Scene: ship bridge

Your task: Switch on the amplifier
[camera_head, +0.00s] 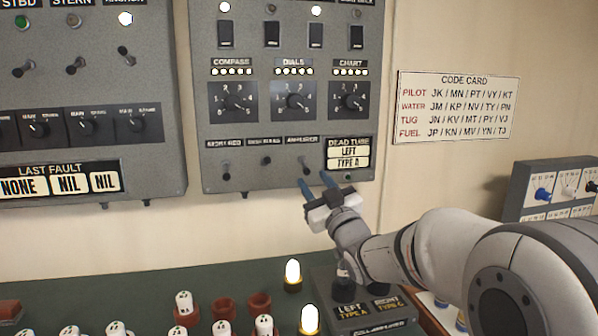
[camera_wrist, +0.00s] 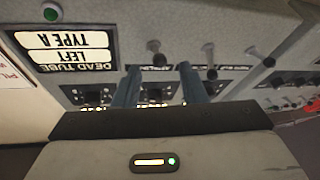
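The amplifier switch (camera_head: 306,166) is a small dark toggle under the label "AMPLIFIER", low on the grey wall panel (camera_head: 290,183). In the head view its lever seems to hang downward. My gripper (camera_head: 316,180) is just below and in front of it, fingers pointing at the panel. In the wrist view, which is upside down, my gripper (camera_wrist: 159,68) has its two blue fingers apart with nothing held. The amplifier switch (camera_wrist: 156,52) shows between and slightly beyond the fingertips. I cannot tell whether either finger touches it.
Two similar toggles (camera_head: 266,161) (camera_head: 227,172) sit left of the switch. The dead tube display (camera_head: 348,158) is close on its right. Below, the green desk (camera_head: 145,290) carries tubes, sockets and lit lamps (camera_head: 292,272). A code card (camera_head: 457,107) hangs to the right.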

